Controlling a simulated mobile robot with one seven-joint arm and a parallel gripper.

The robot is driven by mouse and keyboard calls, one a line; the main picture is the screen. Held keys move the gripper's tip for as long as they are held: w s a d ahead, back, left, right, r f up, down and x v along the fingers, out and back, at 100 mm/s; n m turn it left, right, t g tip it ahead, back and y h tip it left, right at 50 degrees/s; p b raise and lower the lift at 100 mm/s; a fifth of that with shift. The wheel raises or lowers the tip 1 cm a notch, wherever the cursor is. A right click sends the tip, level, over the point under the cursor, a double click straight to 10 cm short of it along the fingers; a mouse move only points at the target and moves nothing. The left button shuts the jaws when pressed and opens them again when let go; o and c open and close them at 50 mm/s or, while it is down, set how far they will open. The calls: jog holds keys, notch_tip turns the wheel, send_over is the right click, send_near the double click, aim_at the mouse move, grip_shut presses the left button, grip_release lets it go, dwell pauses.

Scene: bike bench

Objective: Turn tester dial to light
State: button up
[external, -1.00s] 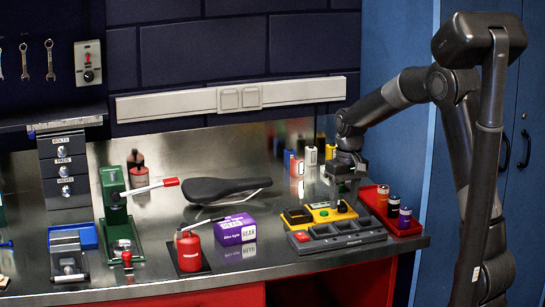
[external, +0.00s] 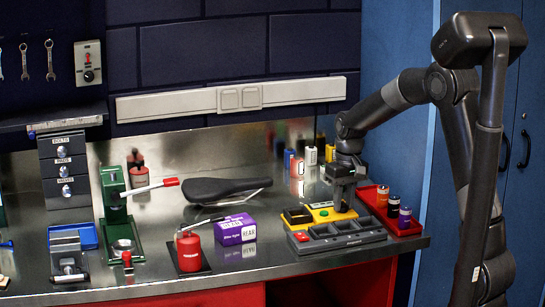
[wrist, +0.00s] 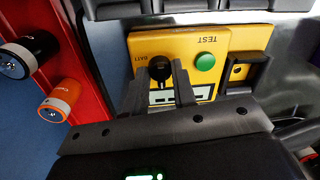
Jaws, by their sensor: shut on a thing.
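The yellow tester (external: 320,206) sits at the right of the bench, and it fills the middle of the wrist view (wrist: 185,48). Its black dial (wrist: 159,68) stands next to a "BATT" label. A round green button (wrist: 205,62) and the word "TEST" are to the dial's right. My gripper (wrist: 162,78) is shut on the dial, with one finger on each side of it. In the external view my gripper (external: 344,202) is low over the tester's right end and hides the dial. A black bracket (wrist: 248,75) is on the tester's face.
A dark sorting tray (external: 345,240) lies in front of the tester. A red tray (external: 405,229) with several upright batteries is close on the right. A purple box (external: 235,229), a red oil can (external: 189,252) and a black saddle (external: 225,189) are to the left. Several batteries stand behind.

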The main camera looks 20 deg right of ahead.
aim_at(348, 207)
jog(key=m, duration=0.6)
jog(key=shift+m+t, duration=0.3)
jog(key=m, duration=0.5)
jog(key=shift+s, duration=0.1)
jog(key=shift+m, duration=0.4)
jog(key=o, duration=1)
jog(key=shift+r, duration=0.1)
jog(key=r, duration=1)
jog(key=shift+s+d+r, duration=0.2)
jog(key=shift+s+r, duration=0.1)
jog(key=shift+r, duration=0.05)
